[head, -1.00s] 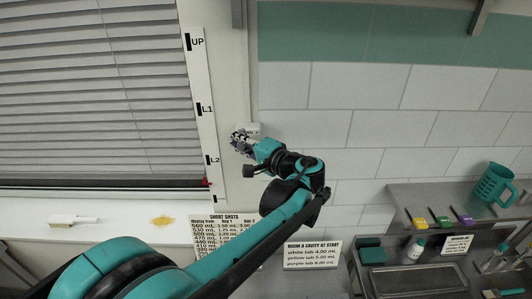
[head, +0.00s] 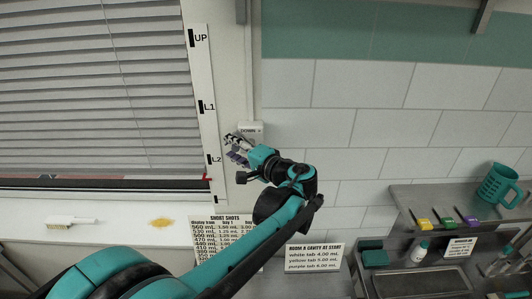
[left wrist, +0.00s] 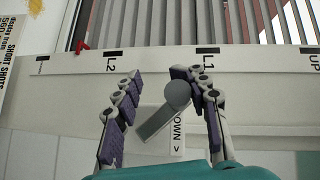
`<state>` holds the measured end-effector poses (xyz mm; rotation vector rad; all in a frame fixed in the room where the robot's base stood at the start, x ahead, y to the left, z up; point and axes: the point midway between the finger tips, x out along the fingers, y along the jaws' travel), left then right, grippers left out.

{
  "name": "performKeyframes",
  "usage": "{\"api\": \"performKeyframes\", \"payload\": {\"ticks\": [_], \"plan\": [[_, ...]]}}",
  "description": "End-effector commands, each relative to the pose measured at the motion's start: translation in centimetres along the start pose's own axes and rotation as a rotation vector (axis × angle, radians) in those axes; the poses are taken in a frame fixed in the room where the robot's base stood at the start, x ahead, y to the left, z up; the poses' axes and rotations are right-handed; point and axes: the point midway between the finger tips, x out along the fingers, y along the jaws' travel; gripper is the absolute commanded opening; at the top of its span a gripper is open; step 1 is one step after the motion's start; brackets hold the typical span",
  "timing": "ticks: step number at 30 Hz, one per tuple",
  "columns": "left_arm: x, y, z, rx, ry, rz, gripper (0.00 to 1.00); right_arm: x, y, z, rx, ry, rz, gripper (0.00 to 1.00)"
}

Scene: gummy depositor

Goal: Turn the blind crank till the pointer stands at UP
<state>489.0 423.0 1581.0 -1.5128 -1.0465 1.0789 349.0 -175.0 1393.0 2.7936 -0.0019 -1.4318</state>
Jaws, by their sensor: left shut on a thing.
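The blind crank, a grey arm with a round knob (left wrist: 177,93), lies between the fingers of my left gripper (left wrist: 165,100) in the left wrist view. The knob touches the right-hand finger, and the gripper is shut on it. In the head view my left gripper (head: 235,148) is just below the crank's DOWN plate (head: 250,129) and hides the crank. The red pointer (head: 207,178) stands below L2 on the scale strip (head: 203,80), between L2 and the bottom mark. It also shows in the left wrist view (left wrist: 82,46). My right gripper is out of view.
The blind (head: 100,90) hangs left of the scale. A brush (head: 72,222) and a yellow powder patch (head: 160,222) lie on the sill. A shelf with a teal mug (head: 498,185) and coloured tabs is at right.

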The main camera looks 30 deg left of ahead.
Motion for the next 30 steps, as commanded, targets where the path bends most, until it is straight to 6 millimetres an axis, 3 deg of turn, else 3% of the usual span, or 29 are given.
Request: {"api": "performKeyframes", "payload": {"ticks": [20,21,22,30], "plan": [[0.06,1.13,-0.14,0.0,0.01,0.013,0.26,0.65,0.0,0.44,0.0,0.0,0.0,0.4],[0.06,1.13,-0.15,0.0,0.011,0.013,0.52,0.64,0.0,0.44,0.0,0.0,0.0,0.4],[0.06,1.13,-0.15,0.0,0.01,0.013,0.6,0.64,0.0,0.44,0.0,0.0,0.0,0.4],[0.13,0.97,-0.12,0.0,0.008,0.01,0.6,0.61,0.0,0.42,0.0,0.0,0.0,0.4]]}}
